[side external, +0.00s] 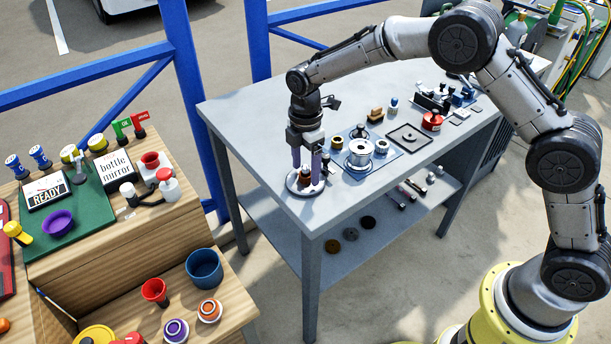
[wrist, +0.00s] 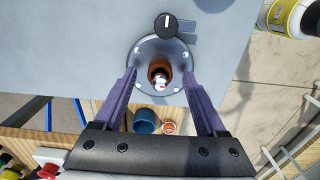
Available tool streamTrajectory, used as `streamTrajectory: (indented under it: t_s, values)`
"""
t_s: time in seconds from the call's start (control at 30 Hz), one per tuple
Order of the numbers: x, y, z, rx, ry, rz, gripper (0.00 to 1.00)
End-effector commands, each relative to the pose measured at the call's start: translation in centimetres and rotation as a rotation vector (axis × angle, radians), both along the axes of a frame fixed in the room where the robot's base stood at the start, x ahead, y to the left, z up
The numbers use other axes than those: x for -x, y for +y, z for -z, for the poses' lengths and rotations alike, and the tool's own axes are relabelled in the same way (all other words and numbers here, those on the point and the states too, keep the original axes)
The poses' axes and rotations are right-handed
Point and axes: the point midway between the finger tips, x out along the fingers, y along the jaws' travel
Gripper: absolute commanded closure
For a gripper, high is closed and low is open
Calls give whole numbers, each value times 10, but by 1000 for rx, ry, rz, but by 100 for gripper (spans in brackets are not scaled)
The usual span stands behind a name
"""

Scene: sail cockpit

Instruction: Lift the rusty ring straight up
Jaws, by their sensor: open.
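The rusty ring (wrist: 151,70) is a small brown ring in the middle of a round metal dish (wrist: 145,50) in the wrist view. A pale post with a red mark (wrist: 160,82) shows inside the ring's opening. In the side view the ring (side external: 305,175) is a small brown shape on the dish (side external: 292,185), at the grey table's near left corner. My gripper (wrist: 160,75) is open, its two purple fingers on either side of the ring with visible gaps. In the side view my gripper (side external: 306,172) points down over the dish; the fingers partly hide the ring.
A black knob with a white mark (wrist: 167,25) stands just beyond the dish. A silver round fixture (side external: 360,152), a dark square tray (side external: 408,138) and a red round part (side external: 432,121) stand farther along the table (side external: 330,205). A wooden bench (side external: 150,225) is at the left.

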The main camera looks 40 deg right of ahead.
Motion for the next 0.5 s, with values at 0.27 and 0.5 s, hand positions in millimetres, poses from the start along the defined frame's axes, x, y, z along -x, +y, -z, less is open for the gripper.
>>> streamTrajectory:
  t_s: [0.27,0.5]
  values:
    - [0,0,8,0,-1,0,26]
    - [0,0,8,0,-1,0,59]
